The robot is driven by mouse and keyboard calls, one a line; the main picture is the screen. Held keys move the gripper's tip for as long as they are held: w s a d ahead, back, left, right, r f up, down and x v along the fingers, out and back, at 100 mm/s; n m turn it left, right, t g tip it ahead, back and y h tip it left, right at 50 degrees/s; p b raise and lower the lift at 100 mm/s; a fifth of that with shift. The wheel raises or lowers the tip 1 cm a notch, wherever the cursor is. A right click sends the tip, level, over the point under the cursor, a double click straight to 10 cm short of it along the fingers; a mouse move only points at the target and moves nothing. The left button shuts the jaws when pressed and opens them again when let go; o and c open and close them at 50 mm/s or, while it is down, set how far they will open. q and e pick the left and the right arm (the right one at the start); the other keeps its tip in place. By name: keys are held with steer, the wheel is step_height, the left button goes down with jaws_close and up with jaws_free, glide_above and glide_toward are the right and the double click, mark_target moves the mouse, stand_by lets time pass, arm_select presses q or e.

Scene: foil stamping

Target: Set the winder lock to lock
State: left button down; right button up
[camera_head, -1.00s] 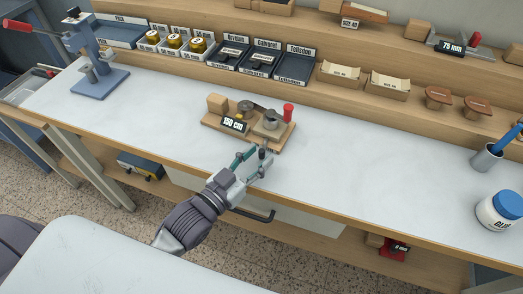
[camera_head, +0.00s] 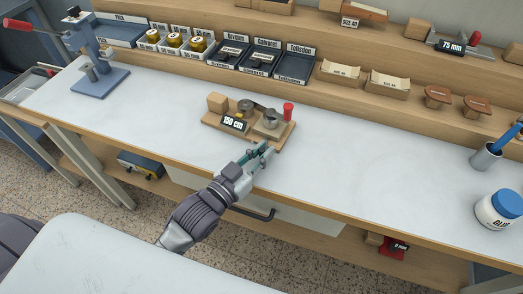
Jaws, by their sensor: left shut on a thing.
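The foil winder (camera_head: 210,117) is a wooden board on the bench. It carries a display reading 150 cm (camera_head: 233,122), a wooden block, metal rollers and a red-topped post (camera_head: 288,111). My left gripper (camera_head: 260,151) is at the board's front edge, below the right roller. Its fingers are closed together on a small part there, which I take to be the winder lock; the fingers hide it, so its setting cannot be read. My right gripper is out of view.
Behind the winder stand labelled dark trays (camera_head: 294,68) and jars in white bins (camera_head: 175,41). A blue press (camera_head: 100,80) is at the left. A glue jar (camera_head: 497,211) and a brush cup (camera_head: 486,158) are at the right. The bench around the winder is clear.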

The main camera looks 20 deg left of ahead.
arm_select(q)
steer(key=shift+d+r+n+t+y+p, duration=0.2)
steer(key=shift+n+t+y+p, duration=0.15)
steer(key=shift+y+p, duration=0.35)
steer(key=shift+d+f+n+y, duration=0.15)
steer(key=shift+n+y, duration=0.3)
steer(key=shift+y, duration=0.05)
steer(key=c, duration=1.1)
jaws_free()
steer(key=shift+c, duration=0.2)
steer(key=shift+s+f, duration=0.1)
steer(key=shift+s, duration=0.2)
steer(key=v, duration=1.1)
steer(key=shift+s, duration=0.15)
